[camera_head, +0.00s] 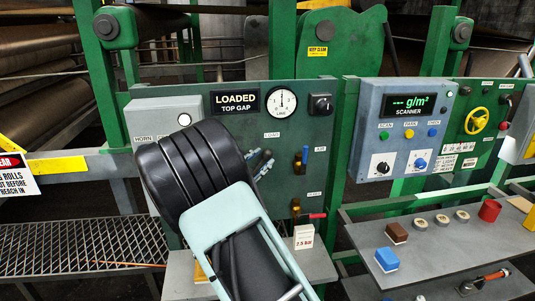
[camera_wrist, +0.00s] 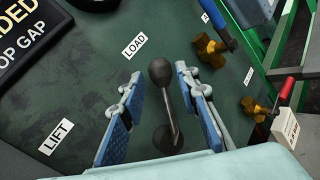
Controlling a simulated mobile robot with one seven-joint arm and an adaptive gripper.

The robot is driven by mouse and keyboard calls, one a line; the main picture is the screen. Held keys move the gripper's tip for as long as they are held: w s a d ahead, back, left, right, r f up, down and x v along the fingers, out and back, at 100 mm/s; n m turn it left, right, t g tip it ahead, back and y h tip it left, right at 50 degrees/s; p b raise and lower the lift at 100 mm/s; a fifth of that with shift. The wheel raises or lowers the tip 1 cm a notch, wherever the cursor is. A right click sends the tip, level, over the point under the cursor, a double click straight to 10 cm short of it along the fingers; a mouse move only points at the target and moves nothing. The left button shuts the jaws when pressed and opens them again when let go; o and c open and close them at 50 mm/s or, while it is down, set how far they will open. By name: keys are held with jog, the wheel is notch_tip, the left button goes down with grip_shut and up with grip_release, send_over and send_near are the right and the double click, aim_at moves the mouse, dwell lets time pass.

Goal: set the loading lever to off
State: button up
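The loading lever (camera_wrist: 160,72) is a dark stick with a ball knob, on the green panel (camera_wrist: 85,90). In the wrist view its stem runs up from a round base to the knob, toward the side of the LOAD label (camera_wrist: 134,46). The LIFT label (camera_wrist: 56,136) lies to the lower left. My gripper (camera_wrist: 160,95) is open, one blue-padded finger on each side of the lever, with visible gaps to the knob. In the head view my arm covers much of the lever; the LOADED TOP GAP sign (camera_head: 235,101) is above.
Brass valves with a blue handle (camera_wrist: 210,44) and a red handle (camera_wrist: 284,92) are to the right of the lever. A grey box (camera_head: 165,118) is at the panel's left. A shelf with blocks (camera_head: 387,259) stands at the right.

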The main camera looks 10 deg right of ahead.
aim_at(265, 156)
jog(key=shift+x, duration=2.15)
jog(key=shift+c, duration=0.4)
grip_shut()
